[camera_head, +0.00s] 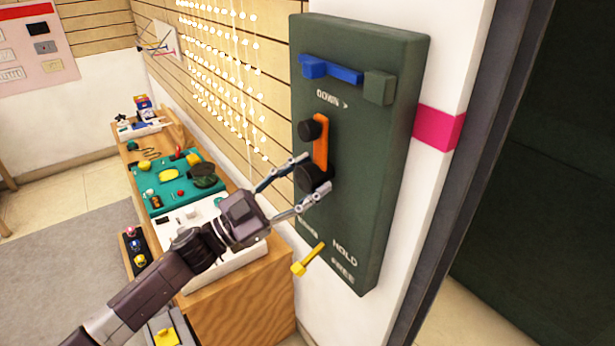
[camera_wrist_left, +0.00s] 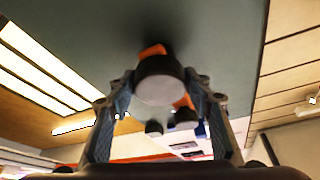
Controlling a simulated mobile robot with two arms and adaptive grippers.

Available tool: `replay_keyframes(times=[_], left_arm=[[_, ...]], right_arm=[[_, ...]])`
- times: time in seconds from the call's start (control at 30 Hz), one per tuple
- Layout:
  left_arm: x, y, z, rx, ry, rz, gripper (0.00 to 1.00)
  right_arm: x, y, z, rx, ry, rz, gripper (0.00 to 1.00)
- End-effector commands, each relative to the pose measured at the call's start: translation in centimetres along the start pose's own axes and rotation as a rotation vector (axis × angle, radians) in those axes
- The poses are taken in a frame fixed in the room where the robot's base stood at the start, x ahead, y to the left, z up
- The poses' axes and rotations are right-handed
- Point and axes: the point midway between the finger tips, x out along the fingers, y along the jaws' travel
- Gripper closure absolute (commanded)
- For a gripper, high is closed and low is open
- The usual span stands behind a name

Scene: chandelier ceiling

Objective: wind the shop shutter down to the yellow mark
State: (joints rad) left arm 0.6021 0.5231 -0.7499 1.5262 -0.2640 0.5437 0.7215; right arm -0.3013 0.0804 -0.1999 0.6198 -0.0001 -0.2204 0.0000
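A dark green winder box (camera_head: 365,150) is fixed to the white wall, with a "DOWN >" label. Its orange crank arm (camera_head: 320,140) stands about upright, with a black knob (camera_head: 308,130) near the top and a larger black crank knob (camera_head: 311,179) at the bottom. My left gripper (camera_head: 316,172) has a finger on either side of the lower knob. In the left wrist view this knob (camera_wrist_left: 160,82) fills the space between the fingertips, which seem to touch it. A yellow lever (camera_head: 308,259) sits near "HOLD" and "FREE". No yellow shutter mark is visible. My right gripper is out of view.
A blue bar (camera_head: 331,69) and a green block (camera_head: 379,88) stick out at the box top. A wooden counter (camera_head: 235,305) with a teal mat (camera_head: 157,204) stands below my left arm. A dark, partly shown surface (camera_head: 540,190) lies beyond the frame at right.

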Motion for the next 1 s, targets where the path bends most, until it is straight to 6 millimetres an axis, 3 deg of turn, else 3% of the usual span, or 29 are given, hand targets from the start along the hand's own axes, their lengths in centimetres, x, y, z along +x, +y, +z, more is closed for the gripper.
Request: replay_keyframes(times=[0.03, 0.4, 0.77, 1.0], left_arm=[[-0.02, 0.0, 0.0, 0.0, 0.0, 0.0, 0.61], [-0.04, 0.0, 0.0, 0.0, 0.0, 0.0, 1.0], [-0.09, -0.01, 0.11, 0.054, -0.002, 0.021, 1.0], [-0.08, 0.02, 0.11, 0.2, -0.001, 0.081, 1.0]], right_arm=[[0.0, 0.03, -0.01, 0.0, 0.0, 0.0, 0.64], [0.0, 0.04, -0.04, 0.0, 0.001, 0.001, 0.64], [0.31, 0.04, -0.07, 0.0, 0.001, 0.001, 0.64], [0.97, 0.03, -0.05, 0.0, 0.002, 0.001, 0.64]])
